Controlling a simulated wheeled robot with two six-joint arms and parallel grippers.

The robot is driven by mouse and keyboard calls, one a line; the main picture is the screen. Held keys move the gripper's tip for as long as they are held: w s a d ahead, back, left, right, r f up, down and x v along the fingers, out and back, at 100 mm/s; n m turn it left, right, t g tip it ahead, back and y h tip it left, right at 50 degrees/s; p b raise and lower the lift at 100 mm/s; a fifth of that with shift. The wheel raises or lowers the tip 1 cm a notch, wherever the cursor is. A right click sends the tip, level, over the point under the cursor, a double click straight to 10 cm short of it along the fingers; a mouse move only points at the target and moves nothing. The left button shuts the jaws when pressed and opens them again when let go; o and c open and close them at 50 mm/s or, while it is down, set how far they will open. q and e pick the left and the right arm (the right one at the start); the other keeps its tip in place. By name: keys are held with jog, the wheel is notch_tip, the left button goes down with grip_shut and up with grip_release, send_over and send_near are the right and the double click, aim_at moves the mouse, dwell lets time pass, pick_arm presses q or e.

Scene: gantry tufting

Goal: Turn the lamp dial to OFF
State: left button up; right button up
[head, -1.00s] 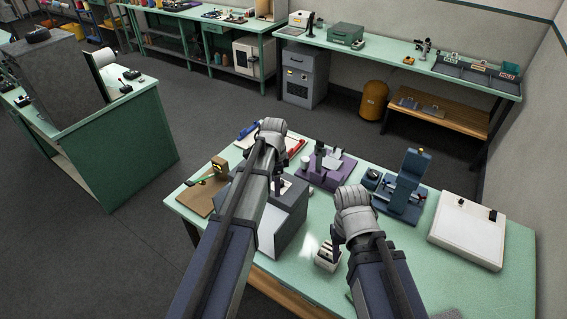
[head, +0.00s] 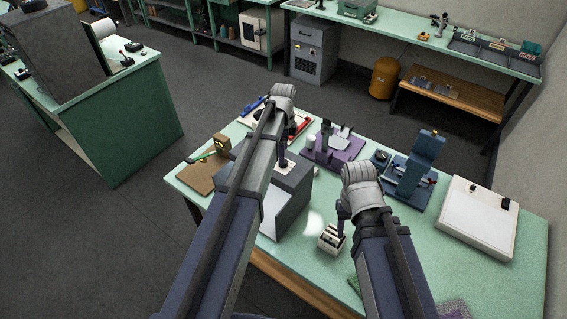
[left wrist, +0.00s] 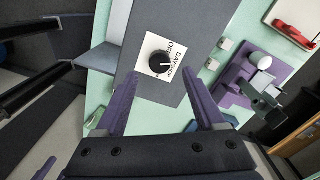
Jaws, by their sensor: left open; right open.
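The lamp dial (left wrist: 161,63) is a round black knob on a white label plate, on top of a grey box (head: 291,212). The label carries small rotated print, with OFF near the upper right of the knob and DAYLIGHT to its right. A pale pointer mark on the knob seems to face right, towards DAYLIGHT. My left gripper (left wrist: 160,84) is open, its two purple fingers either side of the dial in the left wrist view, apart from it. In the head view my left arm partly hides the box. My right gripper (head: 342,222) is over the table by a small white block.
The small white block (head: 331,238) with dark slots stands below my right gripper. A purple fixture (head: 333,150), a blue device (head: 412,172) and a white panel (head: 478,217) stand to the right. A wooden board (head: 203,172) lies at left.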

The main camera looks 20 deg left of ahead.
pick_arm(q)
notch_tip(320, 180, down, 5)
jog(key=b, duration=0.3)
jog(key=shift+r, duration=0.2)
grip_shut()
dwell(0.4)
